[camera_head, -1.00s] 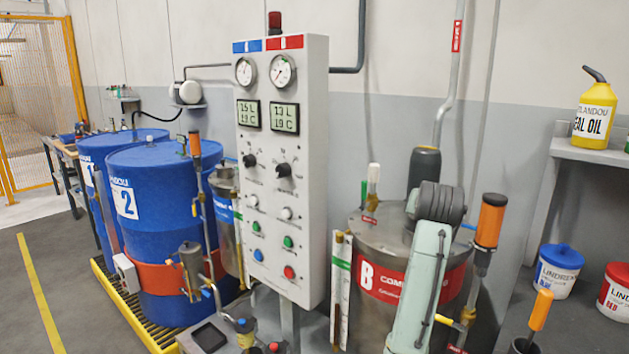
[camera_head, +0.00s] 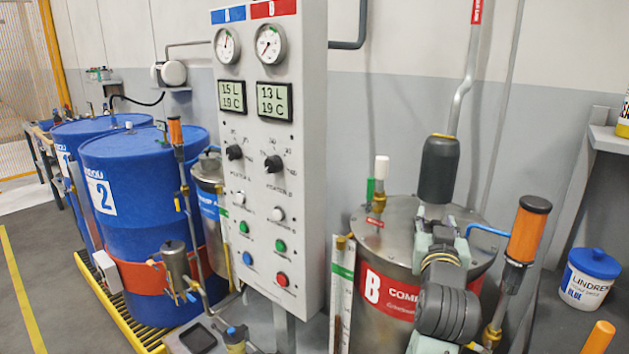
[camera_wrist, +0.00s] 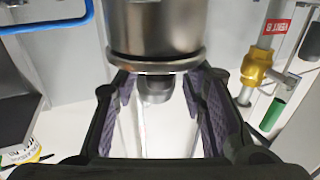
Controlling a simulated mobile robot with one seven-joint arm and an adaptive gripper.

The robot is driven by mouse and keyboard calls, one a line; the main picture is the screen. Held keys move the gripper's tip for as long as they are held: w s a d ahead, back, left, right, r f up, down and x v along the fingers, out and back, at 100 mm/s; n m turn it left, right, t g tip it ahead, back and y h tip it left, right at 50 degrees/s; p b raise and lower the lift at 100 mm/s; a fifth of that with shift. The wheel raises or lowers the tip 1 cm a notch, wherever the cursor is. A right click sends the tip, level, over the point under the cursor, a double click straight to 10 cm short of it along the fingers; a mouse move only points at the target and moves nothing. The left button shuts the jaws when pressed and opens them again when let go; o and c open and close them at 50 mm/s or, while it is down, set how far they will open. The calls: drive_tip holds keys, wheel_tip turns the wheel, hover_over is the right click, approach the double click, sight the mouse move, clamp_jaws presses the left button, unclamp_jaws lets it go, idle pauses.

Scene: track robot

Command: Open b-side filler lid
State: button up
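The B tank (camera_head: 338,300) is a steel drum with a red "B" label, at the right of the head view. Its round top (camera_head: 405,222) is partly hidden behind my arm, and I cannot pick out the filler lid with certainty. In the wrist view my gripper (camera_wrist: 157,85) is open, with purple-lined fingers spread apart. A flanged steel cylinder (camera_wrist: 155,30) shows at the top middle, with a narrower round part between the fingertips. I cannot tell whether this is the filler or whether the fingers touch it. In the head view my arm hides the fingers.
A dark motor-like cylinder (camera_head: 440,168) stands above the tank top. A brass vent fitting (camera_head: 378,203) is left of it; its brass valve also shows in the wrist view (camera_wrist: 256,67). An orange-and-black cylinder (camera_head: 526,232) stands right. The control panel (camera_head: 312,130) rises at left.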

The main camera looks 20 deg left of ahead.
drive_tip(key=s+b, duration=0.6)
drive_tip(key=s, duration=0.5)
drive_tip(key=s+a+r+n+t+y, duration=0.1)
drive_tip(key=s+a+r+n+y, duration=0.1)
drive_tip(key=a, duration=0.4)
drive_tip(key=s+a+r+n+y, duration=0.2)
drive_tip(key=a+r+y, duration=0.3)
drive_tip(key=a+r, duration=0.1)
drive_tip(key=s+a+r+n+t+y, duration=0.1)
drive_tip(key=a+r+y, duration=0.3)
drive_tip(key=a, duration=0.4)
drive_tip(key=shift+s+a+n+t, duration=0.15)
drive_tip(key=shift+s+n+t, duration=0.15)
drive_tip(key=shift+s+n, duration=0.55)
